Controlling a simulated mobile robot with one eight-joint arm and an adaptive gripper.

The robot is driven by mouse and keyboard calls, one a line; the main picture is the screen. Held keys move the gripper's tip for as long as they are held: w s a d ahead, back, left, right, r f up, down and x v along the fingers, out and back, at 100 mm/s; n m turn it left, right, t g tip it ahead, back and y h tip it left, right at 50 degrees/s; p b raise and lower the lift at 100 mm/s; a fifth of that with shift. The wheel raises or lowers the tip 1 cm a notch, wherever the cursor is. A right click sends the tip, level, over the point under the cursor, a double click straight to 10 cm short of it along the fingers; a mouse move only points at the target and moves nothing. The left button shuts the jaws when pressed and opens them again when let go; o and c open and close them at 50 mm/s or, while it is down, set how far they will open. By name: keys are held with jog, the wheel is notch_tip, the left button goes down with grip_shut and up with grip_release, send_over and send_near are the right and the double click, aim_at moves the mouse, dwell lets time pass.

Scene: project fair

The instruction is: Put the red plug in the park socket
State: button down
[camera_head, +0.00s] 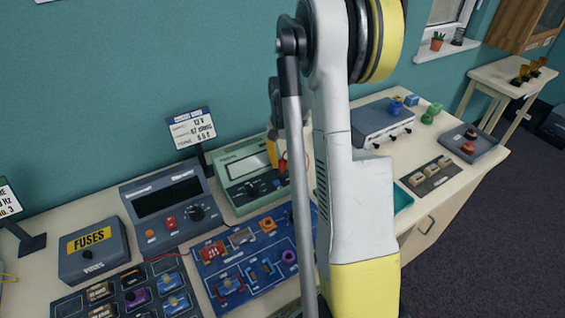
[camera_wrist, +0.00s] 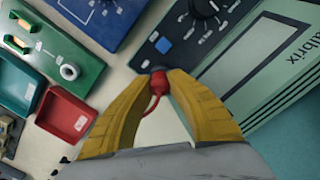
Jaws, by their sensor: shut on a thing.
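The red plug (camera_wrist: 158,88) is held between the yellow fingertips of my gripper (camera_wrist: 160,76), with a short red lead curling below it. In the head view my gripper (camera_head: 276,150) is partly hidden behind my arm, and the red plug (camera_head: 283,164) shows at its tip. The gripper is above the bench, close to the front of the green-grey instrument (camera_head: 232,160); the exact gap cannot be told. I cannot make out which opening is the park socket; no label for it is readable.
A blue circuit board (camera_head: 215,270) lies in front of the instrument. A grey meter (camera_head: 150,190) and a fuses box (camera_head: 90,250) stand to the left. The wrist view shows a red tray (camera_wrist: 46,128), a teal tray (camera_wrist: 30,75) and a green panel (camera_wrist: 85,75). A grey box (camera_head: 365,122) stands right.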

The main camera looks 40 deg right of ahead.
jog(key=shift+f+b, duration=0.35)
jog(key=shift+f, duration=0.1)
jog(key=c, duration=0.8)
grip_release()
jog(key=shift+r+p, duration=2.6)
jog(key=shift+r, duration=1.45)
